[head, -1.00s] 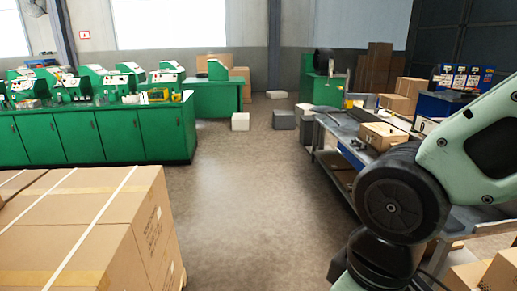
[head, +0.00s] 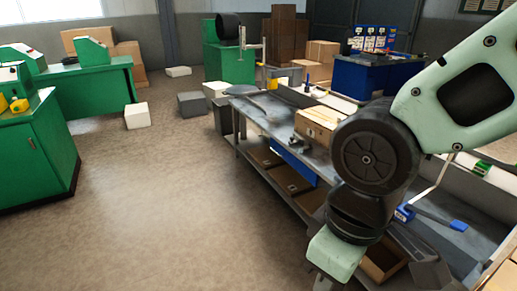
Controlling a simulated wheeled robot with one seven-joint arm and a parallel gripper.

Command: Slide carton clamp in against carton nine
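No carton clamp and no numbered carton can be made out in the head view. Several plain brown cartons stand at the back, one group (head: 319,58) beyond the workbench and another group (head: 128,58) behind the green table. Part of a brown carton (head: 499,279) shows at the bottom right corner. No number is readable on any of them. My arm crosses the right side of the view and hides part of the workbench. My gripper is out of view below the bottom edge.
A grey workbench (head: 262,108) runs along the right, with a wooden box (head: 317,124) on top and bins on its lower shelf. A green cabinet (head: 38,150) stands at the left. White and grey blocks lie on the floor. The floor (head: 150,215) between is clear.

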